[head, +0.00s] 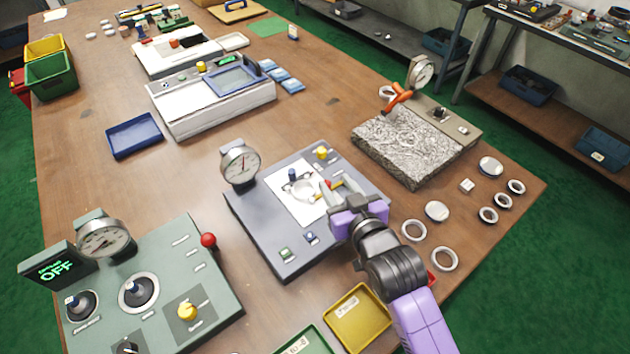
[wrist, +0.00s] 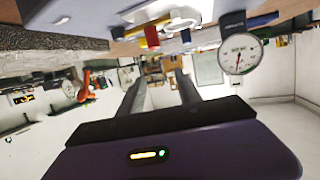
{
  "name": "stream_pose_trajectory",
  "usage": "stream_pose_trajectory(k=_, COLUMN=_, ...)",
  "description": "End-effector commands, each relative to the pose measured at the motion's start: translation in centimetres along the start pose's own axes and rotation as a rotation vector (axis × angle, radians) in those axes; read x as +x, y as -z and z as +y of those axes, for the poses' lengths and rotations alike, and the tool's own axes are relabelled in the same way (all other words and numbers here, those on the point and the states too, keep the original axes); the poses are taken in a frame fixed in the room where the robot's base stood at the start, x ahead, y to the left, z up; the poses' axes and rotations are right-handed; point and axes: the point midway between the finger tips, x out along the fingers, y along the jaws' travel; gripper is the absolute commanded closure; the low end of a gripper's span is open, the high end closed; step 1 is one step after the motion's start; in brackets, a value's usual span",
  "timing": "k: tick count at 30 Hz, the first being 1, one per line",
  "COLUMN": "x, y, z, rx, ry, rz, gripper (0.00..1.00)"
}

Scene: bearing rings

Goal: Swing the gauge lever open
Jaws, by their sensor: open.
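The blue-grey gauge fixture (head: 262,226) lies on the table in the middle of the head view, with a round dial (head: 240,164) at its back left. A white plate (head: 284,200) on it carries a ring (head: 304,190). A small lever with a red and yellow part (head: 328,184) sits at the plate's right side, partly hidden by my gripper (head: 333,187). My gripper is open beside it; contact cannot be told. In the tilted wrist view, my gripper (wrist: 160,80) has empty space between its fingers, and the dial (wrist: 240,53) and red part (wrist: 151,36) show above.
A granite block (head: 408,148) with an orange-handled dial stand is at the right. A grey-green control box (head: 150,290) with a red knob is at the front left. Several loose rings (head: 444,259) lie right of my arm. Yellow (head: 358,318) and green trays sit in front.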

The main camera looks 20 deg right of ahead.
Motion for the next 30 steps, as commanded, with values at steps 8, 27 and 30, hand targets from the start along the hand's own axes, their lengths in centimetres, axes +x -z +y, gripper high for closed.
stream_pose_trajectory(k=8, x=0.8, y=-3.6, z=0.4, rx=0.010, ry=-0.011, rz=-0.114, gripper=0.59)
stream_pose_trajectory(k=27, x=7.7, y=-4.4, z=0.4, rx=0.009, ry=-0.010, rz=-0.111, gripper=0.59)
stream_pose_trajectory(k=30, x=7.7, y=-4.4, z=0.4, rx=0.009, ry=-0.010, rz=-0.111, gripper=0.59)
